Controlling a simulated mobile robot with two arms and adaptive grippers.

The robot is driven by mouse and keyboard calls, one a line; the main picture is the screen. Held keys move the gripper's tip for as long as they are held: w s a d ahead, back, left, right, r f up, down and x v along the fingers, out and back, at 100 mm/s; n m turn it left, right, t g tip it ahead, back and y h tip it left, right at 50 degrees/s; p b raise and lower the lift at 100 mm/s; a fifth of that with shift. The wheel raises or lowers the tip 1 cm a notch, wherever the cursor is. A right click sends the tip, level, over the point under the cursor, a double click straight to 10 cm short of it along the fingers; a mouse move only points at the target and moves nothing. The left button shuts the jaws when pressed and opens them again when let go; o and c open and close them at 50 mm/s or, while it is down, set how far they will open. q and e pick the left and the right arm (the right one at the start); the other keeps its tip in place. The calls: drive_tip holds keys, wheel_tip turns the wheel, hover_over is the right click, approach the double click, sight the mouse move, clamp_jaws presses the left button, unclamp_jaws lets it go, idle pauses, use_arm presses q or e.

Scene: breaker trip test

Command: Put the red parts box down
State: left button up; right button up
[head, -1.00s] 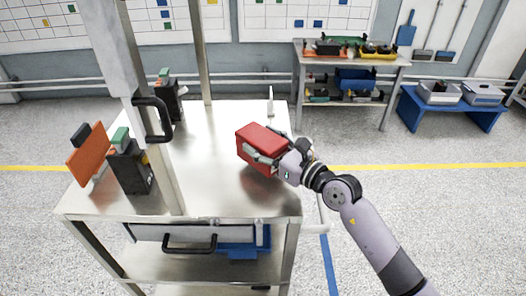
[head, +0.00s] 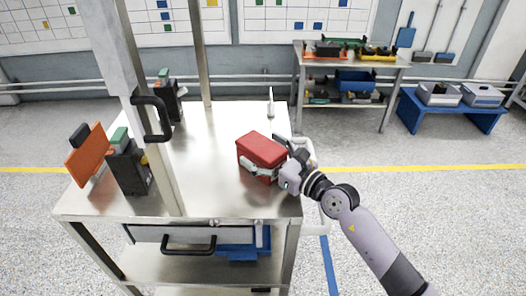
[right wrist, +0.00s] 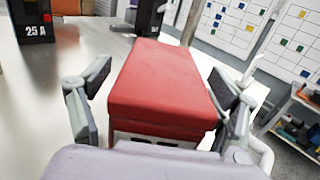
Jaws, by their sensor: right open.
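The red parts box (head: 262,149) rests on the right part of the steel bench top (head: 205,150) in the head view. In the right wrist view the red parts box (right wrist: 165,85) fills the middle, between the spread fingers. My right gripper (head: 275,160) is open around the near end of the box; in the right wrist view its two fingers (right wrist: 163,105) stand apart on either side, with gaps to the box. The left gripper is not in view.
Black breakers (head: 130,165) and an orange plate (head: 88,157) stand on the bench's left side. A steel upright (head: 158,165) with a black handle rises through the bench area. A white upright piece (head: 270,103) stands behind the box. The middle of the bench top is clear.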

drive_tip(key=b+v, duration=0.2)
drive_tip(key=v, duration=0.9)
drive_tip(key=shift+d, duration=0.15)
drive_tip(key=shift+s+d+r, duration=0.1)
drive_tip(key=shift+s+d, duration=0.15)
drive_tip(key=shift+s, duration=0.1)
